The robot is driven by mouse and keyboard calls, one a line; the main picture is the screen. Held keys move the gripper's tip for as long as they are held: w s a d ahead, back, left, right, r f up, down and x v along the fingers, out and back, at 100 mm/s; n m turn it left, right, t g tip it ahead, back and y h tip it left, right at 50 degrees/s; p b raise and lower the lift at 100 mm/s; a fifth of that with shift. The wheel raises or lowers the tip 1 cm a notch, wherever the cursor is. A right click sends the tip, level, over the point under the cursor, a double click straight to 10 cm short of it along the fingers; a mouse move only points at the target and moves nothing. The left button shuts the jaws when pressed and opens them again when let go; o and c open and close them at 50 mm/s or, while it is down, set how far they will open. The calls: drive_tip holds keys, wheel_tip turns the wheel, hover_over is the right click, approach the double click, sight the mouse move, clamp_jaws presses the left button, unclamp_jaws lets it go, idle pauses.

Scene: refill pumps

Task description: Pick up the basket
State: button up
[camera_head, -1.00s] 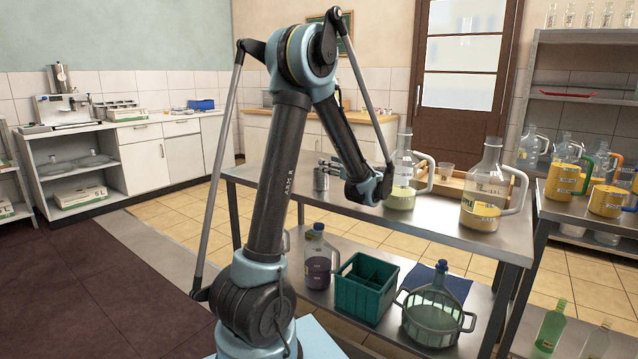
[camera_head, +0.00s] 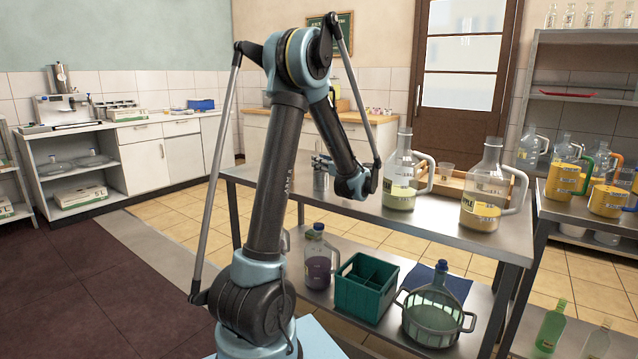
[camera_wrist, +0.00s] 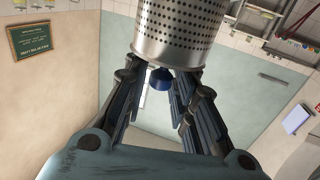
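A perforated metal cylindrical basket (camera_head: 321,179) stands upright near the left end of the steel table. It fills the top middle of the wrist view (camera_wrist: 180,28), which looks upside down. My gripper (camera_head: 322,162) is at its upper part, largely hidden by my arm in the head view. In the wrist view its spread fingers (camera_wrist: 163,88) reach to the basket's rim, with a gap between them. I see no firm grip; finger contact is unclear. A small blue piece (camera_wrist: 159,78) shows between the fingers; I cannot tell what it is.
Two handled jugs (camera_head: 399,190) (camera_head: 482,212) and a wooden tray (camera_head: 455,184) stand to the right on the table.

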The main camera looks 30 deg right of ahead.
drive_tip(key=shift+c, duration=1)
wheel_tip(320, 180, up, 10)
drive_tip(key=shift+r, duration=0.1)
drive_tip(key=shift+s, duration=0.1)
